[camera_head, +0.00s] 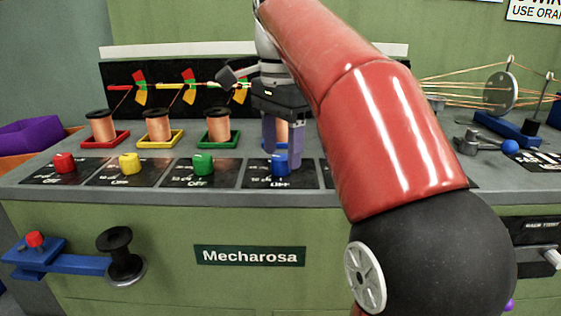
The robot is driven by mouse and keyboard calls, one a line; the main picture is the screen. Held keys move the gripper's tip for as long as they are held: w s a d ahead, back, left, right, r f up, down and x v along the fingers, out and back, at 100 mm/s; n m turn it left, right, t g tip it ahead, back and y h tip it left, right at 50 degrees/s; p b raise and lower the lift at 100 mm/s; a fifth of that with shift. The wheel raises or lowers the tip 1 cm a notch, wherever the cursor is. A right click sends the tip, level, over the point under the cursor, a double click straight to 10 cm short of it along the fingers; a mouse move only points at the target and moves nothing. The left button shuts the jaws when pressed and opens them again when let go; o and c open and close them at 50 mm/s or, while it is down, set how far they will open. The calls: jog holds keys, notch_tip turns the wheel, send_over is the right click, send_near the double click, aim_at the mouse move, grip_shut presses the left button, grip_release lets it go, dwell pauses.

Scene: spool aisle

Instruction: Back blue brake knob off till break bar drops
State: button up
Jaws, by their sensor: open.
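The blue brake knob (279,165) sits on a black marked plate at the bench's front edge, below my gripper. My gripper (281,153) points down with its two purple-grey fingers spread, one on each side above or around the knob. I cannot tell whether the fingers touch it. A copper spool (283,132) behind the fingers is mostly hidden. The break bar for the blue station is hidden behind my wrist and arm.
Red (64,162), yellow (129,162) and green (203,164) knobs stand left, with copper spools behind them. Coloured flags (188,86) stand before a black backboard. A blue-handled crank (490,142) and strung wires are at right. My red arm covers the right-centre bench.

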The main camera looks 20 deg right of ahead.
jog(key=shift+f, duration=0.8)
jog(key=c, duration=1)
